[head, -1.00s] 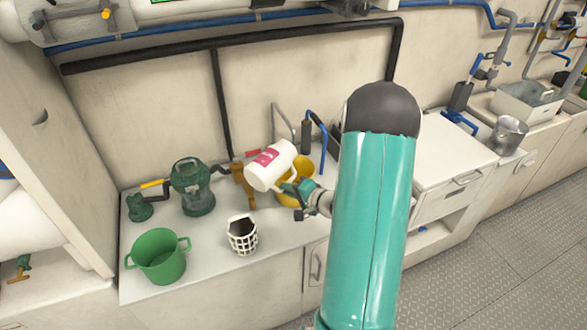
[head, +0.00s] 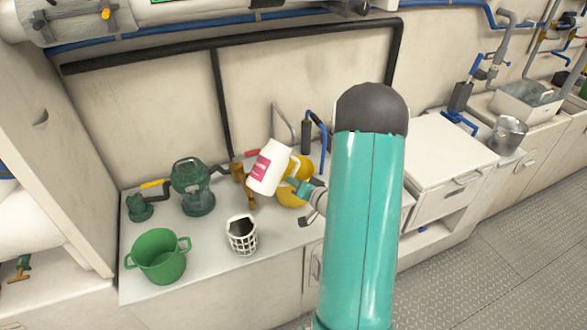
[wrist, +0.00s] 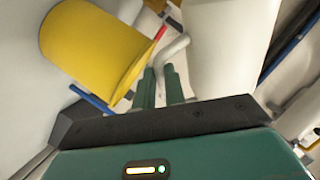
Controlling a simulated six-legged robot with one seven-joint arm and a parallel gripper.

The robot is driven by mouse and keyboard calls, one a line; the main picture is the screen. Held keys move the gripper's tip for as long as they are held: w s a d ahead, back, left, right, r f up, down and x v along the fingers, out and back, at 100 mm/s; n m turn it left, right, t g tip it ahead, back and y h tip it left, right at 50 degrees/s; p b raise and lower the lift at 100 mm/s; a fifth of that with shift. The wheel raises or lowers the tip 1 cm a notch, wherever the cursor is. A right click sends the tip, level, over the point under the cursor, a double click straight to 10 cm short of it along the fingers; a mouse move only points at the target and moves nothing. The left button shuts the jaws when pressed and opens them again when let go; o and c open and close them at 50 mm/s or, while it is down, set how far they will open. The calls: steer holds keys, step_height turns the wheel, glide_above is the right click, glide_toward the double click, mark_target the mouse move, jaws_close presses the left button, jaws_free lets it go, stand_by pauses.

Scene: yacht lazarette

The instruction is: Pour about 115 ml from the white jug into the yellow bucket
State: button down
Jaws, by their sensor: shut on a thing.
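The white jug (head: 267,168) with a pink label is held above the counter in the head view, its upper end leaning right. In the wrist view the jug (wrist: 228,45) is on the right, with its handle (wrist: 174,48) between my green fingers. My gripper (head: 303,188) is shut on that handle. The yellow bucket (head: 294,194) stands behind the jug and gripper, partly hidden by them. In the wrist view the bucket (wrist: 92,52) is at upper left, apart from the jug. No stream shows, and the liquid inside either vessel cannot be seen.
A black-and-white basket-like cup (head: 242,236) and a green two-handled pot (head: 159,256) stand on the counter (head: 205,262) in front. A green pump-like fitting (head: 192,186) stands at the back. A metal bucket (head: 508,134) is far right.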

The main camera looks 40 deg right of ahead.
steer(key=shift+w+d+r+n+t+h, duration=0.2)
steer(key=shift+n+t, duration=0.25)
steer(key=shift+n, duration=0.85)
steer(key=shift+w+d+r+n+t+h, duration=0.15)
steer(key=shift+n+t+h, duration=0.25)
steer(key=shift+n, duration=0.9)
steer(key=shift+w+d+r+n+t+h, duration=0.15)
steer(key=shift+n+t, duration=0.3)
steer(key=shift+n, duration=0.85)
steer(key=shift+s, duration=0.15)
